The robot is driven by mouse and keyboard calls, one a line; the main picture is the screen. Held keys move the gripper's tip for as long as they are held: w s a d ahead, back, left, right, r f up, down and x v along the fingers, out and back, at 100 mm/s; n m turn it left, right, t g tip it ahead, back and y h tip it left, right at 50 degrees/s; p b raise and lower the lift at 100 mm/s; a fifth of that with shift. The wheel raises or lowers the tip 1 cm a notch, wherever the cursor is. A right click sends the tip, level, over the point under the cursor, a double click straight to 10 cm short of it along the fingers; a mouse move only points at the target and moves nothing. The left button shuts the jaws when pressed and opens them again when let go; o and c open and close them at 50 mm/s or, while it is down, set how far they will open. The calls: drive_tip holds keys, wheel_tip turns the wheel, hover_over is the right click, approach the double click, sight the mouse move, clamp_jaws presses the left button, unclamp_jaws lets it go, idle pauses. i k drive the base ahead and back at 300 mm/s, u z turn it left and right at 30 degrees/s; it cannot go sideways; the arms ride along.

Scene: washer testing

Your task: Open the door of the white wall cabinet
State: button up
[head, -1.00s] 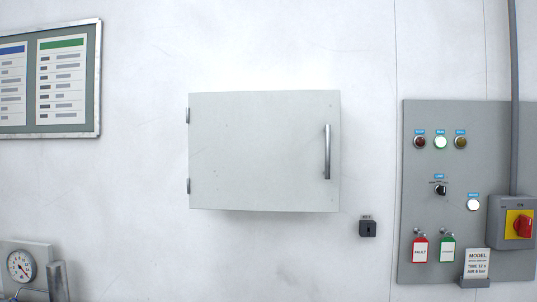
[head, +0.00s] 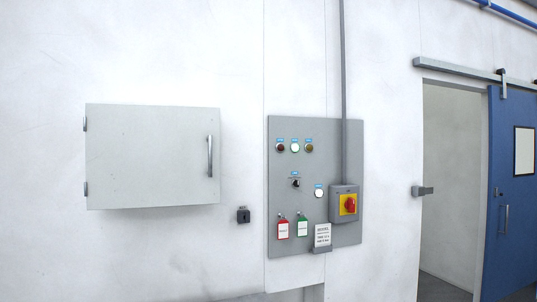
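The white wall cabinet (head: 150,158) hangs on the white wall at the left of the head view. Its door is shut. A vertical metal bar handle (head: 210,156) sits near the door's right edge, and two hinges (head: 86,188) show on its left side. My gripper is not in view.
A small dark key switch box (head: 243,216) is on the wall below right of the cabinet. A blue sliding door (head: 510,190) stands beside an open doorway (head: 448,180) at far right.

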sight(139, 156)
drive_tip(key=u, duration=1.1)
drive_tip(key=i, duration=1.35)
drive_tip(key=z, duration=0.75)
